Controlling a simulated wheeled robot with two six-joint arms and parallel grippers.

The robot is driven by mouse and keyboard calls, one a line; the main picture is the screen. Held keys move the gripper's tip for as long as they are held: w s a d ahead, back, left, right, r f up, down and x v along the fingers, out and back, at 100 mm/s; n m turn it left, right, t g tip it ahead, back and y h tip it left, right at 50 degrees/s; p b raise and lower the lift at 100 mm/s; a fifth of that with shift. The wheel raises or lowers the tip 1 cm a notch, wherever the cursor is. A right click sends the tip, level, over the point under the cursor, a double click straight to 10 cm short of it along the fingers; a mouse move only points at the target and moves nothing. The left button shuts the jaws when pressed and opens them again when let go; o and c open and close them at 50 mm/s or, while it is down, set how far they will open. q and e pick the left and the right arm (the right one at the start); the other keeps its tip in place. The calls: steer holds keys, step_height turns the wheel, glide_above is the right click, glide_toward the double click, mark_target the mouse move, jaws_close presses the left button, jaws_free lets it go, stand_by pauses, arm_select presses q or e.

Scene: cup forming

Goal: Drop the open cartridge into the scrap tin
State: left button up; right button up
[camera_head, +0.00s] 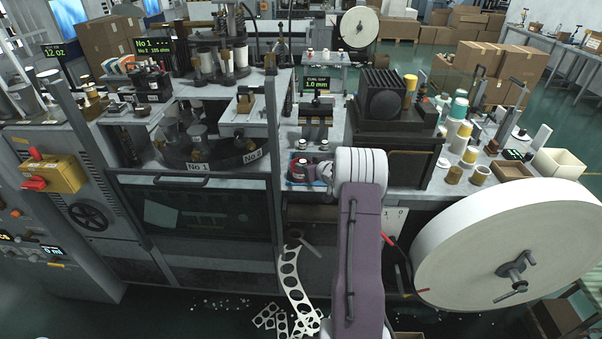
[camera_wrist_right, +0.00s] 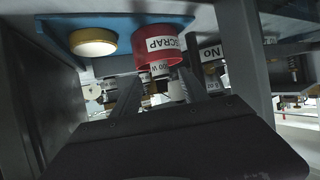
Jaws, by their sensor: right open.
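The red scrap tin (camera_wrist_right: 150,42), with a white SCRAP label, stands on a blue tray (camera_wrist_right: 62,30) in the right wrist view. A small pale cartridge (camera_wrist_right: 160,69) with a partly readable "W" label shows at the tin's mouth, between my right fingers. I cannot tell how deep in the tin it sits. My right gripper (camera_wrist_right: 162,92) is open, its two dark fingers apart on either side of it. In the head view my right wrist hides most of the gripper beside the tin (camera_head: 299,171). My left gripper is not in view.
A dark heater-like box (camera_head: 385,105) stands right of my wrist. A grey post (camera_head: 272,150) rises to the left. A large white reel (camera_head: 500,250) fills the lower right.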

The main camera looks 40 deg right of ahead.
steer(key=v, duration=0.6)
steer(key=shift+s+r, duration=0.15)
steer(key=shift+s, duration=0.15)
steer(key=s+a+f+g, duration=0.2)
steer(key=s+a+g, duration=0.1)
steer(key=a, duration=0.5)
steer(key=s+a+f+g, duration=0.2)
steer(key=a, duration=0.7)
steer(key=s+a+f+n+g+y, duration=0.1)
steer(key=s+a+f+g, duration=0.1)
steer(key=s+a, duration=0.6)
steer(key=s+a+f+n+g+y, duration=0.1)
steer(key=s+a+g, duration=0.3)
steer(key=s+a, duration=0.4)
steer(key=s+f, duration=0.1)
steer(key=s, duration=0.2)
steer(key=shift+y, duration=0.4)
